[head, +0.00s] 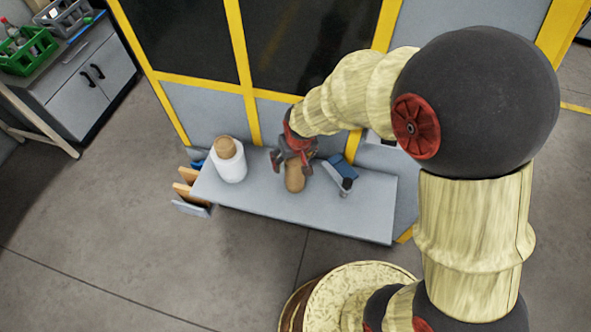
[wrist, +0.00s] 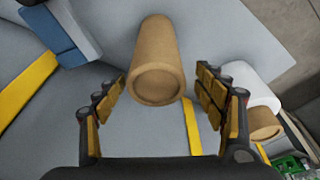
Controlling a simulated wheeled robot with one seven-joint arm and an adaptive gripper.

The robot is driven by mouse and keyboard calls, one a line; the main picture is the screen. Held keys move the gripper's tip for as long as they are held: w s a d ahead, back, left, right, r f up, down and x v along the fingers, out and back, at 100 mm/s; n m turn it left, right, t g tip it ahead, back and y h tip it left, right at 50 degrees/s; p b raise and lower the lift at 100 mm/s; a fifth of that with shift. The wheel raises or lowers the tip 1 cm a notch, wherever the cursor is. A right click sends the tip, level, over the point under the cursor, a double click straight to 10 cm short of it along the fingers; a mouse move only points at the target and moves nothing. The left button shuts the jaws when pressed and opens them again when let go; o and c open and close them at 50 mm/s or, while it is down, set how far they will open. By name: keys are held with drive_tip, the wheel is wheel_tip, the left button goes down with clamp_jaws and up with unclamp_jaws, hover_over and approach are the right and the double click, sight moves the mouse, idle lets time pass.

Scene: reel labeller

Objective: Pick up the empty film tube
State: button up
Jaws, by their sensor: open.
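The empty film tube, a brown cardboard tube (head: 295,178), is on the grey shelf (head: 350,211) in the head view, under my gripper (head: 293,163). In the wrist view the tube (wrist: 157,62) shows its hollow round end toward the camera. My gripper (wrist: 162,110) is open, with one finger on each side of the picture. The tube lies ahead of and between the fingers, with gaps on both sides. No finger visibly touches it. Part of the tube is hidden by my gripper in the head view.
A white film roll on a brown core (head: 230,165) stands left of the tube. A blue and grey tool (head: 342,173) lies close on its right. Yellow-framed dark panels (head: 310,45) rise behind the shelf. The shelf's front strip is clear.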

drive_tip(key=x, duration=0.4)
drive_tip(key=shift+s+d+f+b, duration=0.1)
drive_tip(key=shift+s+d+b, duration=0.05)
drive_tip(key=shift+d+b, duration=0.2)
drive_tip(key=shift+c, duration=1.1)
drive_tip(key=c, duration=1.1)
drive_tip(key=shift+c, duration=0.4)
